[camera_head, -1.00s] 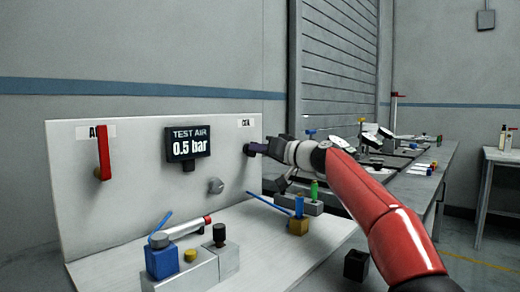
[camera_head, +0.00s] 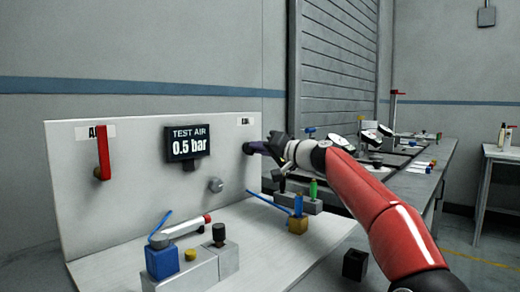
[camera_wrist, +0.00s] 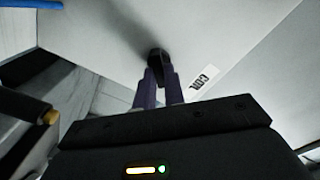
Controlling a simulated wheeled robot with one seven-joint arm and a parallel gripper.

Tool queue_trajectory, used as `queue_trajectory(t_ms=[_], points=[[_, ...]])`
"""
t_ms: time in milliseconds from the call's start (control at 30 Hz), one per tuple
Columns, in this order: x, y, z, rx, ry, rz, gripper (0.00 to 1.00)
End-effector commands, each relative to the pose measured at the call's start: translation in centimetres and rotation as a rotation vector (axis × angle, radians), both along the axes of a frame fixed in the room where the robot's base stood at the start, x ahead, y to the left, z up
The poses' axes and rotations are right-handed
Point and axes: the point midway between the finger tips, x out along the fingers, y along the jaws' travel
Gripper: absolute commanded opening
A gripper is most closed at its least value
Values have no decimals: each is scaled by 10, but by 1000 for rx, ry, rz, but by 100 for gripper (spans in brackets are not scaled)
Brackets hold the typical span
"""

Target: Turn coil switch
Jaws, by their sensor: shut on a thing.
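The coil switch is a dark knob (camera_head: 248,149) on the upright grey panel (camera_head: 120,215), just below a small white label at the panel's upper right. In the wrist view the knob (camera_wrist: 156,56) sits between my two purple finger tips, beside the label (camera_wrist: 203,82) reading "COIL". My gripper (camera_head: 254,148) reaches in from the right and is shut on the knob; it also shows in the wrist view (camera_wrist: 159,78). The fingers hide part of the knob, and I cannot read a switch position.
A red lever (camera_head: 103,155) and a "TEST AIR 0.5 bar" display (camera_head: 188,143) are on the panel to the left. A long bench (camera_head: 435,180) runs behind my arm.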

Motion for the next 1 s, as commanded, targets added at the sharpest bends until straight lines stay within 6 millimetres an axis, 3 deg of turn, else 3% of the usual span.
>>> queue_trajectory(t_ms=[100,133,300,633,1000], points=[[0,0,-1,-1,0,-1,0],[0,0,-1,-1,0,-1,12],[0,0,-1,-1,0,-1,33],[-2,-4,-2,-2,-1,-1,33],[-37,-50,-4,-2,-1,-4,33]])
